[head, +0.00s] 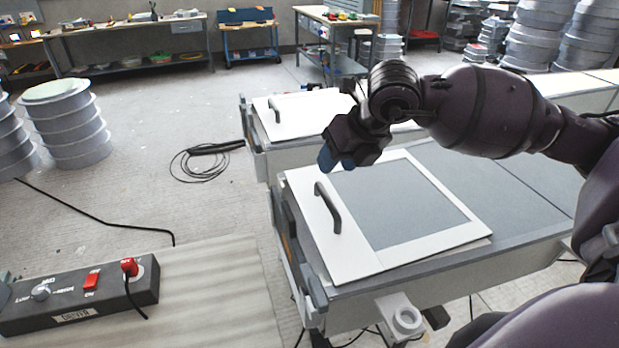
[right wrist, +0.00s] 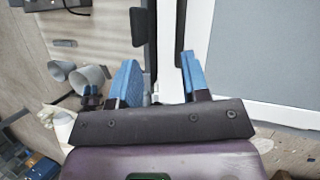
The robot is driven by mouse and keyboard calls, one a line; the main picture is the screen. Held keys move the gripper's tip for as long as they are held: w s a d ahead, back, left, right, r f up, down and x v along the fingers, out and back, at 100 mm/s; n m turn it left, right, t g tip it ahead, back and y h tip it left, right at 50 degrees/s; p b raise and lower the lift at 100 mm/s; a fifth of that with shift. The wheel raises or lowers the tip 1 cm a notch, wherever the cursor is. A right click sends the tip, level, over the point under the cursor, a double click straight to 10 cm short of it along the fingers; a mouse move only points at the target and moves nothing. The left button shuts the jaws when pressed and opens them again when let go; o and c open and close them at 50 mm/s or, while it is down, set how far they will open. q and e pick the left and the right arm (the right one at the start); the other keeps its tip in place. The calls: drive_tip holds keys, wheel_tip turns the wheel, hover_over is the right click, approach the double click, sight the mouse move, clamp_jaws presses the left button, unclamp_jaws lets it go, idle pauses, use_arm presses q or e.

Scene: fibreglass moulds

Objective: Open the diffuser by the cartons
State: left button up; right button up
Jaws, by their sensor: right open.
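The nearer diffuser is a white-framed panel (head: 350,258) with a grey centre, lying flat and shut on a grey bench unit. Its dark curved handle (head: 328,207) stands on the left frame strip. A second white panel (head: 300,112) with a similar handle (head: 274,110) lies behind it, partly hidden by my right arm. I cannot make out cartons, so I cannot tell which panel is by them. My right gripper (head: 337,160) hangs over the nearer panel's far left corner, apart from the handle. In the right wrist view its blue fingers (right wrist: 157,62) are apart and empty.
A control box (head: 80,293) with red switches sits at the lower left. Ribbed grey stacks (head: 66,122) stand at left and more (head: 545,35) at the back right. A coiled black cable (head: 200,163) lies on open floor. Workbenches (head: 135,45) line the back wall.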

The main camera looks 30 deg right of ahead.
sight(327, 195)
drive_tip(key=shift+m+g+h, duration=0.3)
drive_tip(key=shift+m+h, duration=0.3)
drive_tip(key=shift+m, duration=0.3)
drive_tip(key=x, duration=0.3)
drive_tip(key=d+x, duration=0.1)
drive_tip(key=x, duration=0.3)
drive_tip(key=s+b+x, duration=0.1)
drive_tip(key=x, duration=0.2)
drive_tip(key=shift+w+d+f, duration=0.1)
drive_tip(key=shift+d+f, duration=0.1)
drive_tip(key=shift+f, duration=0.3)
clamp_jaws()
